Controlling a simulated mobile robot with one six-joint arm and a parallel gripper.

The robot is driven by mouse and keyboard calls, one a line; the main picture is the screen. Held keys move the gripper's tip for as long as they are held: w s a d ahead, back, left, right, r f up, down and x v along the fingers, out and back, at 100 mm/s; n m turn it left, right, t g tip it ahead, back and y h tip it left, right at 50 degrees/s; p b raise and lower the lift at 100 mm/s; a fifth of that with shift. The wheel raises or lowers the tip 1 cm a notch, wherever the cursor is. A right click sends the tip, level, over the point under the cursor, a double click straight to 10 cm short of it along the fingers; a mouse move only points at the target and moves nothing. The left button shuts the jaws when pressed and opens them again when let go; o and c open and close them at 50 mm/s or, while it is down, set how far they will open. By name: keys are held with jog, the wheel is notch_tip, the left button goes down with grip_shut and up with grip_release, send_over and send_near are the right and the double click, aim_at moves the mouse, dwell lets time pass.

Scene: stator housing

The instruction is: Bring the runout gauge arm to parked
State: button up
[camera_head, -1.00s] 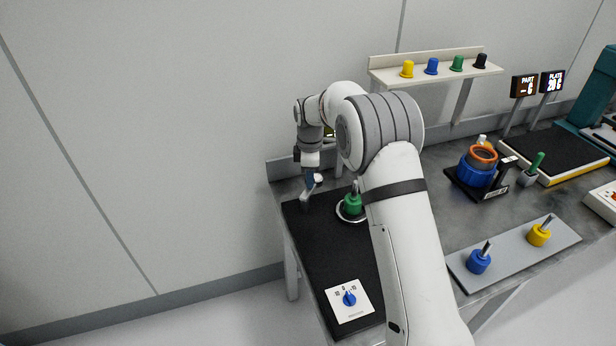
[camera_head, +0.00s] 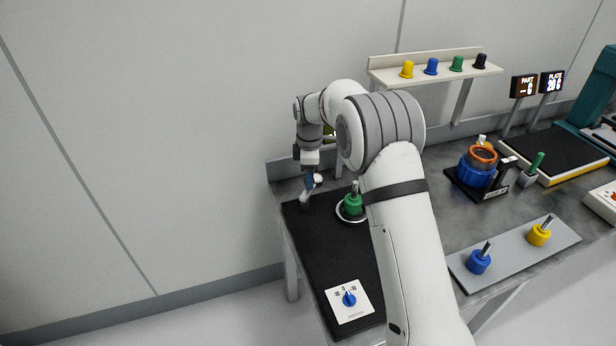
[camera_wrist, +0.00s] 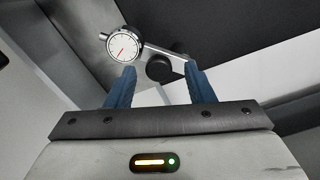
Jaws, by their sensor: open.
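The runout gauge shows in the wrist view as a round white dial (camera_wrist: 122,46) with a red needle. Its thin pale arm (camera_wrist: 163,52) runs right from the dial, near a dark round knob (camera_wrist: 158,68). My gripper (camera_wrist: 160,70) has its two blue fingers apart, with the knob and part of the arm seen between their tips; I cannot tell whether they touch. In the head view my gripper (camera_head: 310,183) is low over the far left end of the black mat, and the gauge there is small and partly hidden.
A green-topped plug (camera_head: 353,204) stands in a ring right of my gripper. A blue selector knob (camera_head: 349,299) is at the mat's (camera_head: 317,250) front. A blue housing (camera_head: 476,170) and a grey tray (camera_head: 505,262) with two plugs are farther right.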

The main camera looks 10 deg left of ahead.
notch_tip(320, 180, up, 7)
jog(key=shift+b, duration=0.45)
dwell(0.3)
jog(key=shift+s+d+r, duration=0.1)
jog(key=shift+d+r, duration=0.15)
jog(key=shift+r, duration=0.05)
jog(key=s+d+r+m+t, duration=0.2)
jog(key=s+d+r+m, duration=0.8)
jog(key=s+d, duration=0.45)
jog(key=s+d+f+m, duration=0.1)
jog(key=s+d+m, duration=0.2)
jog(key=s, duration=0.4)
jog(key=s+d+f+m, duration=0.1)
jog(key=s+d+m, duration=0.2)
jog(key=s, duration=0.4)
jog(key=s+d+f+m+t, duration=0.1)
jog(key=s+d+m, duration=0.2)
jog(key=s, duration=0.4)
jog(key=shift+d+f+m, duration=0.15)
jog(key=shift+d+m, duration=0.1)
jog(key=shift+m, duration=0.05)
